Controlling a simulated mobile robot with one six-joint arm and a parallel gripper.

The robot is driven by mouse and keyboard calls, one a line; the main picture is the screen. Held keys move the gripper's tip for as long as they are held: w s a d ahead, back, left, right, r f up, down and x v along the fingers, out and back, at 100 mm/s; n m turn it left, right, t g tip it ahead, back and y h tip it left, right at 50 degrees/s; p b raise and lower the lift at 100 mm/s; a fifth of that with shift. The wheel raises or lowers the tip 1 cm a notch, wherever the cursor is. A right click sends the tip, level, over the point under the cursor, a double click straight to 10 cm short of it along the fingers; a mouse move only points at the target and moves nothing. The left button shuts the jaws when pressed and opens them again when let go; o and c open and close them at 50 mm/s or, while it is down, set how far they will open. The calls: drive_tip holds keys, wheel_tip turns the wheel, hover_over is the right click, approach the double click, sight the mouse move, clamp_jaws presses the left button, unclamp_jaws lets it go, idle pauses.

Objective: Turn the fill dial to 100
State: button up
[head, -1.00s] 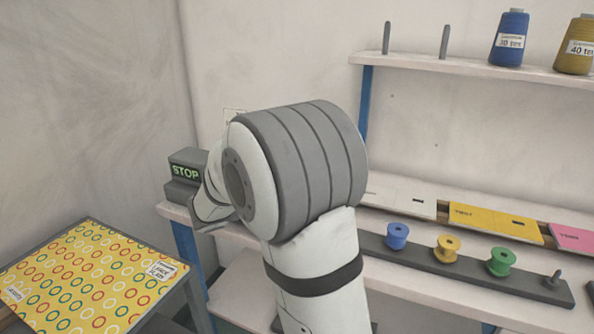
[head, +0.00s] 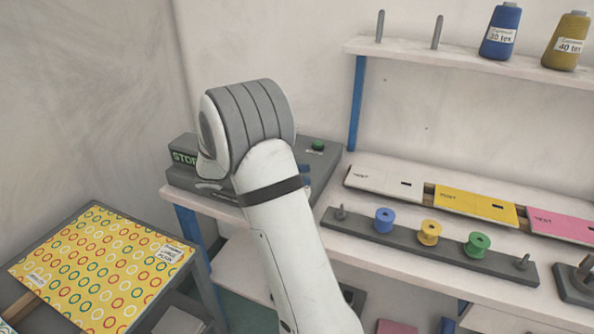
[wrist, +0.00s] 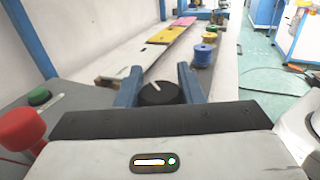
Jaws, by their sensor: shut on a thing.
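No scale or number around the dial can be read. In the head view my arm hides the dial, and only a bit of blue finger shows at the arm's right side. The dial's grey machine (head: 336,160) stands at the left end of the bench.
A red knob (wrist: 20,128) is close at the wrist view's left. Blue, yellow and green spools (head: 429,232) stand in a rack to the right. A yellow patterned sheet (head: 95,265) lies at left.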

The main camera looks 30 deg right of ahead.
idle(0.3)
drive_tip(key=o, duration=1)
drive_tip(key=v, duration=0.2)
drive_tip(key=p+v, duration=0.1)
drive_tip(key=v, duration=0.3)
drive_tip(key=shift+r+p, duration=0.25)
drive_tip(key=shift+p, duration=0.05)
drive_tip(key=shift+w+a+f+p, duration=0.1)
drive_tip(key=shift+w+a+p, duration=0.3)
drive_tip(key=shift+a+p, duration=0.35)
drive_tip(key=shift+f, duration=0.15)
